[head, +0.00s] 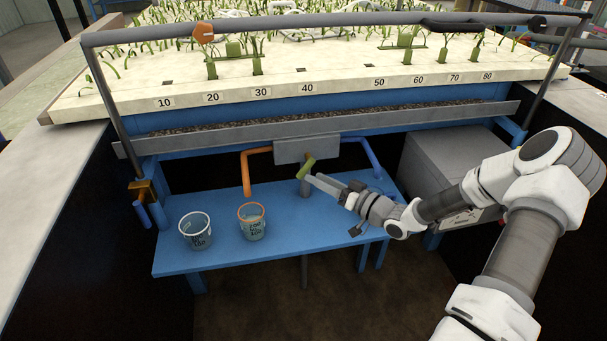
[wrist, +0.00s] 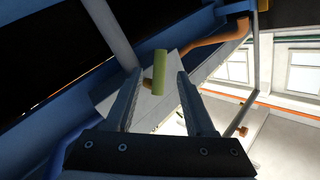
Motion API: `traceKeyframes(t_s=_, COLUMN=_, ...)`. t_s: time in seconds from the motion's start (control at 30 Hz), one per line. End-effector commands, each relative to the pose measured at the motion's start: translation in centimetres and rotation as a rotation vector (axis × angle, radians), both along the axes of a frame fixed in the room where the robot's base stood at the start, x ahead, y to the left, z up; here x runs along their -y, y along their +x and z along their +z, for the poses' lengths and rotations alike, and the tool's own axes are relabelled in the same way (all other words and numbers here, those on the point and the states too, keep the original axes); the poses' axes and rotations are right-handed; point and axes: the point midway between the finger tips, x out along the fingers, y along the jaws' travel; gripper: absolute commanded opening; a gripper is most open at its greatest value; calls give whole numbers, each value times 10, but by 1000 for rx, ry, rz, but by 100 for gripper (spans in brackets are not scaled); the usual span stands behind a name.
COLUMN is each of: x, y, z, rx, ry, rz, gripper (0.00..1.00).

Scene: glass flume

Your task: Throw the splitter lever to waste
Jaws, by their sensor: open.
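The splitter lever has a yellow-green handle (head: 306,168). It sits in front of the grey splitter box (head: 293,149), its top leaning to the right in the head view. My gripper (head: 321,183) is open, just right of and below the handle. In the wrist view the handle (wrist: 160,68) appears between the two fingertips of my gripper (wrist: 159,86), with a gap on each side. I cannot tell how deep it is between the fingers. An orange pipe (head: 247,170) leaves the box to the left, a blue pipe (head: 372,157) to the right.
A beaker with an orange rim (head: 252,226) stands below the orange pipe on the blue shelf (head: 300,246). A pale-rimmed beaker (head: 196,235) stands left of it. A grey trough (head: 200,138) runs above. A grey cabinet (head: 440,165) stands at the right.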

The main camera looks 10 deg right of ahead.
Motion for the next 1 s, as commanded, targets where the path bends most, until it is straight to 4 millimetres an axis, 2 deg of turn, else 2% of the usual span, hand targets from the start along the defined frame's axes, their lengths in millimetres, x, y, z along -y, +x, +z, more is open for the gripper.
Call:
traceKeyframes(t_s=0.1, x=-15, y=19, z=-2, rx=2, ry=-1, rz=1, gripper=55)
traceKeyframes(t_s=0.3, x=-31, y=39, z=-1, rx=1, ry=-2, rz=0, gripper=55)
traceKeyframes(t_s=0.7, x=-36, y=45, z=0, rx=0, ry=-1, rz=-1, gripper=55)
traceKeyframes(t_s=0.77, x=-36, y=45, z=0, rx=0, ry=-1, rz=-1, gripper=46)
traceKeyframes(t_s=1.0, x=-36, y=45, z=0, rx=0, ry=-1, rz=-1, gripper=2)
